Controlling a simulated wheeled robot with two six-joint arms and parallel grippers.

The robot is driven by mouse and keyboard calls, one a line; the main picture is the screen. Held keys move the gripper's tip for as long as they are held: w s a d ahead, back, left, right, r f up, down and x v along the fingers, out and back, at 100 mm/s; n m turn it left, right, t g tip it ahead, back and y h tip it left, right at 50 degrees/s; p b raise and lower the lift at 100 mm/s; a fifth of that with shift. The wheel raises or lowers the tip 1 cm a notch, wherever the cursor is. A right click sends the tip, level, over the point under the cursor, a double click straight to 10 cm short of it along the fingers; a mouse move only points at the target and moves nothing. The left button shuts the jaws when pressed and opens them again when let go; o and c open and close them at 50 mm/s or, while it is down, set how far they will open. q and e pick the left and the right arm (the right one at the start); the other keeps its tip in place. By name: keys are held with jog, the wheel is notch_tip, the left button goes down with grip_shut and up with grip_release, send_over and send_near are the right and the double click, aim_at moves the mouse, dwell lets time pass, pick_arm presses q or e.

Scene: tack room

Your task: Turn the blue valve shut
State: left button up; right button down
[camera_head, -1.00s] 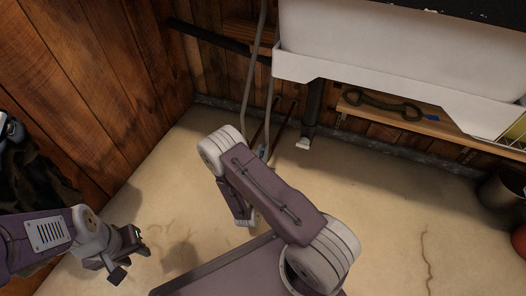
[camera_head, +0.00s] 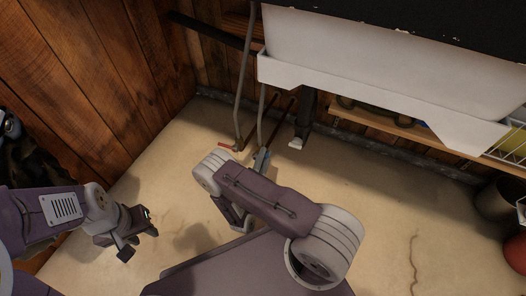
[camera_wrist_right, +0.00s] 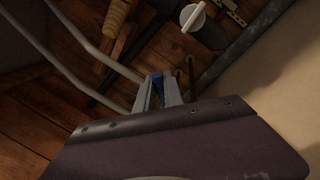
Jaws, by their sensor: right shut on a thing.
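The blue valve (camera_wrist_right: 157,82) shows in the right wrist view as a small blue piece between the fingers of my right gripper (camera_wrist_right: 158,92). The right gripper is shut on it; the fingers hide most of the valve and how far it is turned. In the head view the right gripper (camera_head: 262,160) is at the lower end of a grey pipe, partly hidden by my own arm. My left gripper (camera_head: 139,230) hangs at the left over the floor, its fingers apart and empty.
Grey pipes (camera_head: 243,85) run down beside a white trough (camera_head: 365,60). A wooden shelf (camera_head: 390,128) runs along the wall. The floor between is clear.

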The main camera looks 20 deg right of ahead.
pick_arm(q)
jog(key=shift+r+p, duration=0.95)
jog(key=shift+r, duration=0.2)
pick_arm(e)
jog(key=shift+s+d+f+m+g+h, duration=0.15)
jog(key=shift+s+f+m+g+h, duration=0.3)
jog(key=shift+m, duration=1.1)
jog(key=shift+w+d+f+m+h, duration=0.15)
jog(key=shift+f+m, duration=0.45)
jog(key=shift+m, duration=1)
jog(key=shift+s+d+f+m+g+h, duration=0.15)
jog(key=shift+s+f+m+g+h, duration=0.3)
jog(key=shift+m, duration=1.1)
jog(key=shift+w+f, duration=0.15)
jog(key=shift+f, duration=0.05)
jog(key=c, duration=1.5)
grip_release()
jog(key=shift+o, duration=0.2)
